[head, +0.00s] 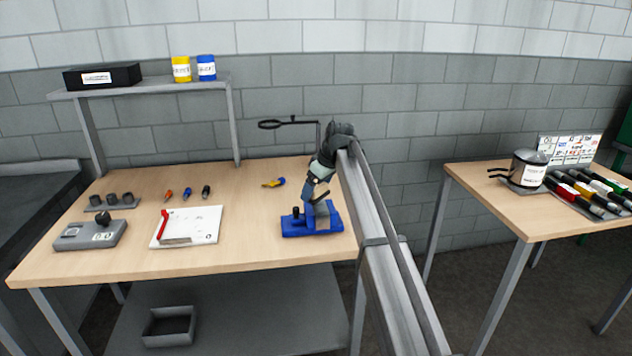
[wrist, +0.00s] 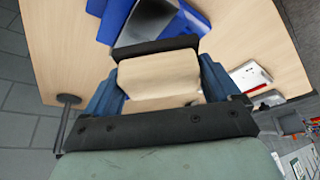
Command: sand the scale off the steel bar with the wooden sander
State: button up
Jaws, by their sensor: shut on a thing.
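My gripper (head: 316,189) is shut on the wooden sander (wrist: 158,74), a pale block held between its blue fingers with a dark edge on its far side. The sander shows small in the head view (head: 321,195). My gripper is just above a blue vise (head: 298,229) near the right front of the workbench. A grey piece that looks like the steel bar (wrist: 150,20) sits at the blue vise, just beyond the sander in the wrist view. Whether the sander touches the bar, and how much scale it bears, I cannot tell.
A yellow tool (head: 274,183) lies behind the vise, near a magnifier on a stand (head: 270,124). A white board (head: 190,226) with a red item, several small drivers and a grey scale (head: 90,235) lie to the left. A second table (head: 480,190) stands right.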

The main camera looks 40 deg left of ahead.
aim_at(316, 209)
jog(key=shift+f, duration=1.6)
jog(key=shift+w+a+f, duration=0.4)
jog(key=shift+f, duration=0.2)
jog(key=shift+c, duration=0.3)
jog(key=shift+w+a, duration=1.1)
jog(key=shift+s+d+f, duration=0.1)
jog(key=shift+s+d, duration=1.5)
jog(key=shift+d, duration=0.05)
jog(key=shift+w+a, duration=1.55)
jog(key=shift+s+d, duration=1.45)
jog(key=shift+s, duration=0.05)
notch_tip(316, 209, up, 2)
jog(key=shift+w+a+r, duration=0.1)
jog(key=shift+w+r, duration=0.05)
jog(key=shift+r, duration=3)
